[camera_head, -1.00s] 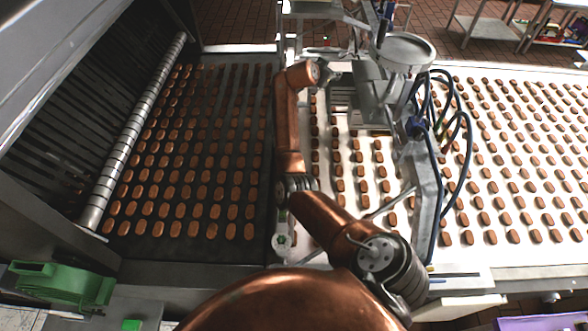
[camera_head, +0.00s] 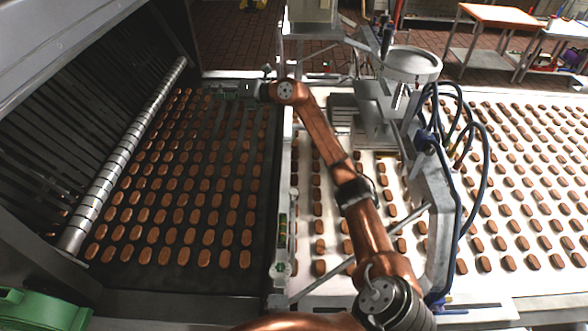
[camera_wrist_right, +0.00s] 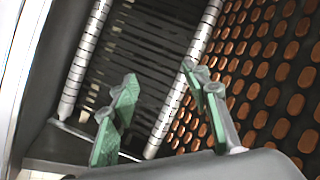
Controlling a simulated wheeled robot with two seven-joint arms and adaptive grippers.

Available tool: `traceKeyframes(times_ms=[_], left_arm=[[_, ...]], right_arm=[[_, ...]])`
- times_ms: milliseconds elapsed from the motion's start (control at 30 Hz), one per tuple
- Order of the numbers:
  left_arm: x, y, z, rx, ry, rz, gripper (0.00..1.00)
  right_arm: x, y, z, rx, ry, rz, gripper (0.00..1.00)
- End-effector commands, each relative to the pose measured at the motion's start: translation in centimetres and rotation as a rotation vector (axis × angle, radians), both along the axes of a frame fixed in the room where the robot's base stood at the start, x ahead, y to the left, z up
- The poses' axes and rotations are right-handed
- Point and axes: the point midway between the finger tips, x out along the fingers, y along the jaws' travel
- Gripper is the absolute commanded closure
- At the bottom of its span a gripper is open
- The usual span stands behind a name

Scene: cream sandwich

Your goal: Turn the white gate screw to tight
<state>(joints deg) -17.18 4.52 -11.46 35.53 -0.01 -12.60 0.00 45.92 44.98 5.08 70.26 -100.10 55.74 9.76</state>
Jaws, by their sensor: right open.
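My right gripper (camera_head: 216,90) is at the far end of the dark belt, pointing left, above or beside the last biscuits. In the right wrist view its two green-padded fingers (camera_wrist_right: 160,85) are spread apart with nothing between them. A pale, hexagonal knob-like fitting (camera_head: 283,269) sits at the near end of the narrow rail between the two belts. It may be the white gate screw, but I cannot tell for sure. My right gripper is far from this fitting. It does not show in the right wrist view. My left gripper is not in view.
Rows of brown biscuits lie on the dark belt (camera_head: 150,274) and the white belt (camera_head: 420,180). A segmented metal roller (camera_head: 120,160) runs along the left. A metal machine with a round hopper (camera_head: 412,62) and blue hoses (camera_head: 480,185) stands over the white belt.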

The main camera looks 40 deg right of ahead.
Motion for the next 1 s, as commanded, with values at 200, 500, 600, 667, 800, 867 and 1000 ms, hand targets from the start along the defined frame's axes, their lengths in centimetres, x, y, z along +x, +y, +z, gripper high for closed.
traceKeyframes(times_ms=[200, 500, 600, 667, 800, 867, 1000], left_arm=[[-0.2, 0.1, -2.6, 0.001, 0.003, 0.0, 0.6], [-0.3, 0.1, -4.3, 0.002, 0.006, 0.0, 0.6], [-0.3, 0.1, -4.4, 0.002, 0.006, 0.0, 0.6], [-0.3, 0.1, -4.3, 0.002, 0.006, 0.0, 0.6], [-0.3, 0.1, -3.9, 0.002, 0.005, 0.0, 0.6], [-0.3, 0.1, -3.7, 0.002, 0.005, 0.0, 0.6], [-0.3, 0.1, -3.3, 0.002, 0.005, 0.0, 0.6]], right_arm=[[-7.5, -3.8, -19.2, -0.543, 0.442, 0.182, 0.57], [-19.8, -12.6, -29.7, -0.9, 0.938, 0.355, 0.57], [-21.3, -13.6, -30.4, -0.927, 0.995, 0.374, 0.57], [-21.6, -13.7, -30.8, -0.931, 1.008, 0.38, 0.57], [-21.7, -13.7, -32.3, -0.929, 1.009, 0.381, 0.57], [-21.7, -13.6, -33.3, -0.927, 1.009, 0.383, 0.57], [-21.6, -13.6, -35.5, -0.928, 1.006, 0.381, 0.57]])
